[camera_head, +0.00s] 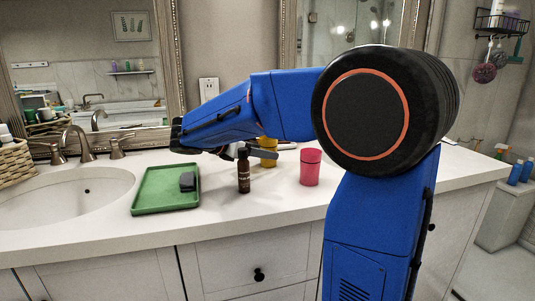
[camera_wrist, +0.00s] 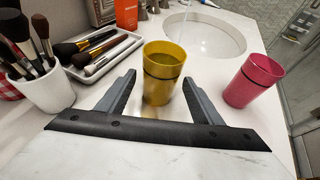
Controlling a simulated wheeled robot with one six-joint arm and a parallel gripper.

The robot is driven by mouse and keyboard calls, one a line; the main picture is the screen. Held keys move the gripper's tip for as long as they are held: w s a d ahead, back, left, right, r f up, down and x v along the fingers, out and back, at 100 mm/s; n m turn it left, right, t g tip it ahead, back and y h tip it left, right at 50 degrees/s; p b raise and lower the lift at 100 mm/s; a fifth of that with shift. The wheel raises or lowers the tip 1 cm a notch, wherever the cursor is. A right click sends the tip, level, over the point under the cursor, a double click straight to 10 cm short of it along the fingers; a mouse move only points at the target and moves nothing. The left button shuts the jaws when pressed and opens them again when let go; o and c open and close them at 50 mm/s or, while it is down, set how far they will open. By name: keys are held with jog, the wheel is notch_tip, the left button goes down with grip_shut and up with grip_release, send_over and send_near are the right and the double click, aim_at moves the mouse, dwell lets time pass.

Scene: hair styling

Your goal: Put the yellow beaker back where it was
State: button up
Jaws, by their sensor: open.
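The yellow beaker (camera_wrist: 162,88) stands upright on the white counter in the wrist view, its open top facing up and a dark line around it. My gripper (camera_wrist: 159,80) is open, with one finger on each side of the beaker. The right finger looks closer to it than the left; I cannot tell whether either touches. In the head view the beaker (camera_head: 268,143) is mostly hidden behind my gripper (camera_head: 262,154), beyond a dark brown bottle (camera_head: 244,174).
A pink cup (camera_head: 311,168) stands to the right; it also shows in the wrist view (camera_wrist: 252,82). A green tray (camera_head: 150,203) holds a dark block (camera_head: 187,181). The wrist view shows a brush cup (camera_wrist: 48,92), a brush tray (camera_wrist: 128,42) and the sink (camera_wrist: 205,34).

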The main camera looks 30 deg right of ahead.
jog(key=v, duration=0.8)
jog(key=shift+a+r, duration=0.1)
jog(key=shift+a, duration=0.25)
jog(key=shift+a, duration=0.1)
